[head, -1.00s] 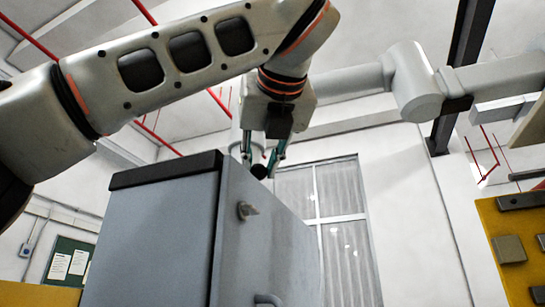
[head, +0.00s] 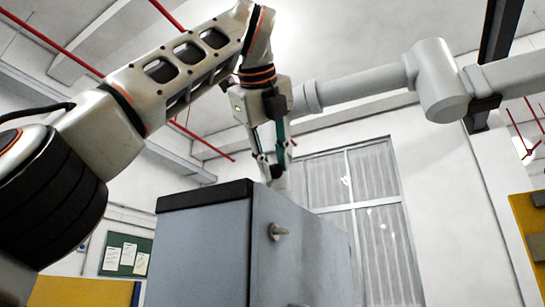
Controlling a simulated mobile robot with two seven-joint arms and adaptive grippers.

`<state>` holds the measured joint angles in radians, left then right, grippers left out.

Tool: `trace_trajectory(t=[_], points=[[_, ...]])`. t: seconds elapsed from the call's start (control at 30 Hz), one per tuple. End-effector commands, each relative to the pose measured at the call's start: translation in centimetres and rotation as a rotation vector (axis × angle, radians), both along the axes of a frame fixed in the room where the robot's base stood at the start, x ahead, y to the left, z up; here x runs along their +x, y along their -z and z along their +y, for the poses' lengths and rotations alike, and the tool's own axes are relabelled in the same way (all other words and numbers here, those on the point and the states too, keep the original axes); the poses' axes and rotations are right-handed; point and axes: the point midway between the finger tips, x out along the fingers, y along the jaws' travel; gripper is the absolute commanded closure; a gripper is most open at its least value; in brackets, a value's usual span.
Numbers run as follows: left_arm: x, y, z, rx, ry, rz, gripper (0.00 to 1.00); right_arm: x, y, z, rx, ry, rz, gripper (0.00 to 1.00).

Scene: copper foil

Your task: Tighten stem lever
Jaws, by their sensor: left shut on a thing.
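My left gripper (head: 276,172) points down just above the black top edge of a grey cabinet (head: 205,240). Its teal-edged fingers are shut on a small dark part (head: 276,171), mostly hidden between the fingertips. I cannot tell clearly whether this is the stem lever or how it joins the cabinet. A small grey latch-like knob (head: 278,232) sticks out from the cabinet's side, below the gripper and apart from it. My right gripper is not in view.
A light grey jointed arm or pipe (head: 438,82) crosses at the upper right, behind the gripper. A tall window (head: 360,215) is on the back wall. A yellow panel (head: 528,235) is at the right edge, and a green notice board (head: 126,255) at the lower left.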

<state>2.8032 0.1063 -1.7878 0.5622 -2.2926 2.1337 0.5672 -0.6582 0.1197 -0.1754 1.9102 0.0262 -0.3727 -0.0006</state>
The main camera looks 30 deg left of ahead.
Motion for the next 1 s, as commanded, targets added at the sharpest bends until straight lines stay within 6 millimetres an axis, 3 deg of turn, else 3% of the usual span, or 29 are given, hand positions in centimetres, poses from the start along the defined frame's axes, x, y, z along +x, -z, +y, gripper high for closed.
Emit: trace_trajectory(t=[0.63, 0.67, 0.7, 0.73, 1.0], points=[[0.54, -0.23, 0.35, -0.046, -0.002, 0.0, 1.0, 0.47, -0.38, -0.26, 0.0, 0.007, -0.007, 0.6], [0.55, -0.24, 0.35, -0.046, -0.002, 0.0, 0.75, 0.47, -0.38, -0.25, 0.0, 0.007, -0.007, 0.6], [0.55, -0.24, 0.35, -0.046, -0.002, 0.0, 0.64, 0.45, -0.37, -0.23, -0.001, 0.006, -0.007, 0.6], [0.54, -0.23, 0.35, -0.046, -0.002, 0.0, 0.61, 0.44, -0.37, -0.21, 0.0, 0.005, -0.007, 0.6], [0.55, -0.19, 0.29, -0.046, -0.002, 0.001, 0.61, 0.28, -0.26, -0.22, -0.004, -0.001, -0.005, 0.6]])
